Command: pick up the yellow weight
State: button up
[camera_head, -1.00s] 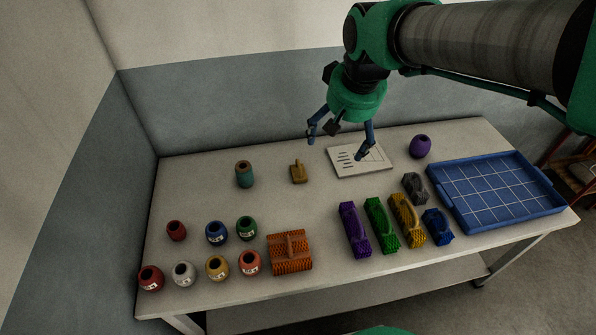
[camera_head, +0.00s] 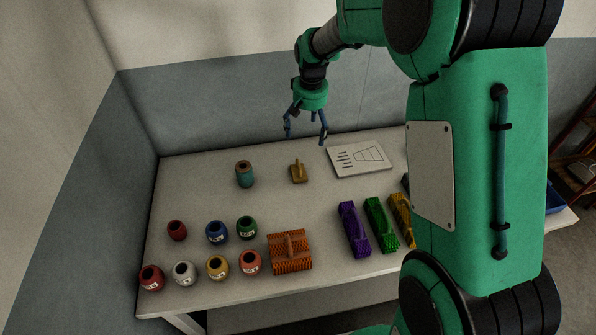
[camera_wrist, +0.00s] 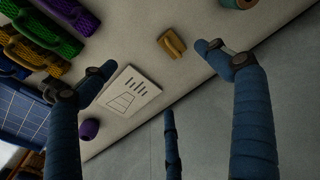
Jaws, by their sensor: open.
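The yellow weight (camera_head: 298,173), a small dull-yellow block with a raised grip, stands on the table's back half, left of the white printed card. It also shows in the wrist view (camera_wrist: 172,44), near the top centre, between the fingertips but beyond them. My gripper (camera_head: 306,137) is open and empty, with its fingers pointing down above the table's back edge. In the head view it is above and slightly behind the weight, not touching it. The blue fingers also show spread apart in the wrist view (camera_wrist: 155,60).
A teal jar (camera_head: 244,174) stands left of the weight; the white card (camera_head: 359,160) lies to its right. Several small jars, an orange ridged block (camera_head: 290,251) and ridged bundles (camera_head: 353,229) fill the front. My arm hides most of the right side, including the blue tray (camera_head: 555,197).

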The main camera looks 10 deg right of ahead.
jog(key=g, duration=0.1)
send_near(299, 169)
jog(key=w+d, duration=0.1)
jog(key=w, duration=0.2)
jog(key=shift+s+r, duration=0.1)
jog(key=shift+s, duration=0.1)
jog(key=shift+f+b, duration=0.7)
jog(key=shift+f, duration=3.6)
jog(key=shift+f, duration=0.1)
jog(key=shift+w+d+f+b, duration=0.15)
jog(key=shift+f+b, duration=0.25)
jog(key=shift+f, duration=0.85)
jog(key=shift+w+d+f+b, duration=0.15)
jog(key=shift+f+b, duration=0.25)
jog(key=shift+f, duration=0.85)
jog(key=shift+s, duration=0.1)
